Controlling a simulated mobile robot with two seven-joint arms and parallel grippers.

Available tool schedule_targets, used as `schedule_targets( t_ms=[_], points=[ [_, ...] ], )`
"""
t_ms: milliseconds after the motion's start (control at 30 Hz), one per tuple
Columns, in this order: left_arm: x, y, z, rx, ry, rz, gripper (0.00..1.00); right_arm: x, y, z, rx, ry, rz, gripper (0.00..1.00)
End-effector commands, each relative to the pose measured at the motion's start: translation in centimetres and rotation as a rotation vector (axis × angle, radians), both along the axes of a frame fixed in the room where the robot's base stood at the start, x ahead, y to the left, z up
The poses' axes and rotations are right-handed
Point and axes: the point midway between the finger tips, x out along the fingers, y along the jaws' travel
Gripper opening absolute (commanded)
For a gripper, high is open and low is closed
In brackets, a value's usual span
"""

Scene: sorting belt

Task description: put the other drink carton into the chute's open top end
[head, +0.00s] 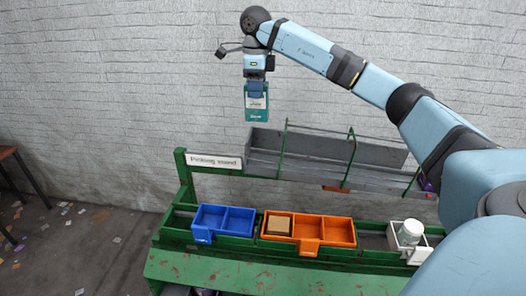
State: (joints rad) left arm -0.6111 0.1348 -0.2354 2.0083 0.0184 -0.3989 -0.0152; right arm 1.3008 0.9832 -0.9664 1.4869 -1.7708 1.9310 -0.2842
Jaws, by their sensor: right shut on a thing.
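My right gripper (256,86) is shut on a teal drink carton (257,104) with a pale label, holding it upright by its top in the air. The carton hangs above the left end of the grey chute (275,163), apart from it as far as I can tell. The chute is a long trough with green frames over it, and it slopes down to the right. My left gripper is not in view.
Below stand a blue two-part bin (222,209), empty, and an orange bin (340,219) with a tan box (279,223) in its left part. A white bin (421,252) holds a clear jar (410,232). A sign (214,161) stands left of the chute.

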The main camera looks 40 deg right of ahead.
Motion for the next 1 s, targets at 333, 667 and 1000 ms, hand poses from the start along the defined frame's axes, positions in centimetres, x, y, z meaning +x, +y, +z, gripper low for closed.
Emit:
schedule_targets(
  t_ms=[333, 667, 1000],
  points=[
    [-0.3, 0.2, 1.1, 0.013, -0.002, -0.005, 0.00, 0.3, -3.1, 1.2, 0.008, 0.008, 0.002, 0.10],
    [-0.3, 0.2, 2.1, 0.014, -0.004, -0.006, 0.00, 0.3, -3.0, -7.6, 0.008, 0.009, 0.002, 0.10],
    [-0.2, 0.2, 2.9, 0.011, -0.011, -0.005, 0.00, 0.4, -3.0, -12.4, 0.009, 0.003, 0.002, 0.10]
  ],
)
